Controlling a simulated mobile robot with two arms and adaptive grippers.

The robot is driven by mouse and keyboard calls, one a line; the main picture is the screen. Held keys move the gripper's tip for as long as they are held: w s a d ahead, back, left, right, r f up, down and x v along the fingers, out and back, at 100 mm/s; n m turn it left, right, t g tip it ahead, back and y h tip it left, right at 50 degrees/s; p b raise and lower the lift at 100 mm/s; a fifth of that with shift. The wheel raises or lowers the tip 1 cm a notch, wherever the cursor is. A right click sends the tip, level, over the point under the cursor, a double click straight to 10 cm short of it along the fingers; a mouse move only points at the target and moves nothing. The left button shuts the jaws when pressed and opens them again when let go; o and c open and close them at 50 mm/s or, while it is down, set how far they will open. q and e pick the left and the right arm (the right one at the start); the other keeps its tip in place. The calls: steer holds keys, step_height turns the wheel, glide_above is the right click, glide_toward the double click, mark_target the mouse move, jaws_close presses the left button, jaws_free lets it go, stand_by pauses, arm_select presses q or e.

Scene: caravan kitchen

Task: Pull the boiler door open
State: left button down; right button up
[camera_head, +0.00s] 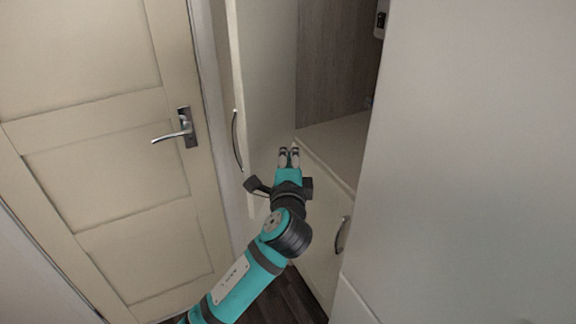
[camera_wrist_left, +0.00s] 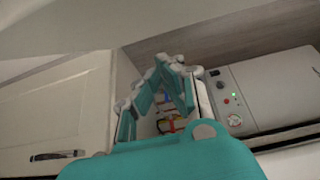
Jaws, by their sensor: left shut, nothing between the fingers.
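The boiler door (camera_head: 268,70) is a tall cream cabinet door and stands swung open to the left. Its curved metal handle (camera_head: 237,140) is on its left edge. My left gripper (camera_head: 289,152) is shut and empty, at the open cabinet's front, right of the door handle and apart from it. In the left wrist view, the fingers (camera_wrist_left: 162,92) show in front of the opening. The grey boiler (camera_wrist_left: 275,90), with a green light, is inside at the right; a small part shows in the head view (camera_head: 381,22). My right gripper is not in view.
A cream panelled room door (camera_head: 105,160) with a lever handle (camera_head: 180,133) is at the left. A lower cabinet door (camera_head: 315,235) with a curved handle (camera_head: 341,234) is under the shelf (camera_head: 340,145). A large pale panel (camera_head: 480,160) blocks the right side.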

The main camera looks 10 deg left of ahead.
arm_select(q)
steer(key=w+a, duration=0.1)
steer(key=w+a+p, duration=0.1)
steer(key=a, duration=0.2)
steer(key=shift+w+a+p, duration=0.2)
steer(key=shift+w+p, duration=0.1)
steer(key=shift+w, duration=0.1)
